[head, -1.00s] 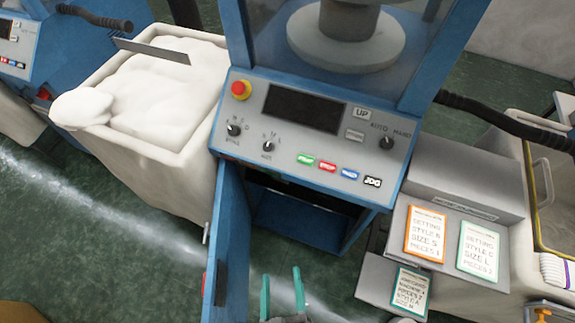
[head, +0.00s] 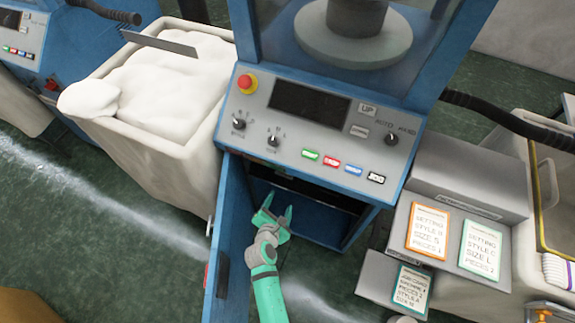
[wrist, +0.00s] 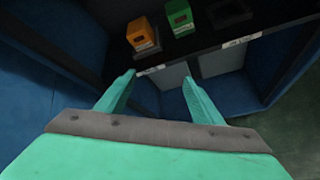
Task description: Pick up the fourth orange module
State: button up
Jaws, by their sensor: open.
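One orange module (wrist: 142,36) stands on a dark shelf inside the open lower cabinet of the blue machine, in the wrist view. A green module (wrist: 179,18) stands to its right. I cannot tell whether this orange module is the fourth; no other orange one is visible. My gripper (wrist: 158,84) is open and empty, its fingers short of the shelf's front edge and apart from the orange module. In the head view my gripper (head: 277,208) is at the cabinet opening; the modules are hidden there under the control panel.
A dark empty-looking socket (wrist: 230,12) lies right of the green module. White label strips (wrist: 241,41) run along the shelf edge. The open blue cabinet door (head: 228,235) stands close left of my arm. A grey card stand (head: 455,215) is at right, a white bin (head: 150,150) at left.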

jog(key=w+r+n+h, duration=0.25)
jog(key=w+n, duration=0.25)
jog(key=w, duration=0.5)
send_over(284, 178)
notch_tip(284, 178, down, 2)
jog(key=shift+a+f, duration=0.1)
jog(key=x, duration=0.3)
jog(key=shift+w, duration=0.45)
jog(key=shift+w+d+f, duration=0.15)
jog(key=shift+w+d, duration=0.1)
jog(key=shift+w, duration=0.2)
jog(key=c, duration=1.2)
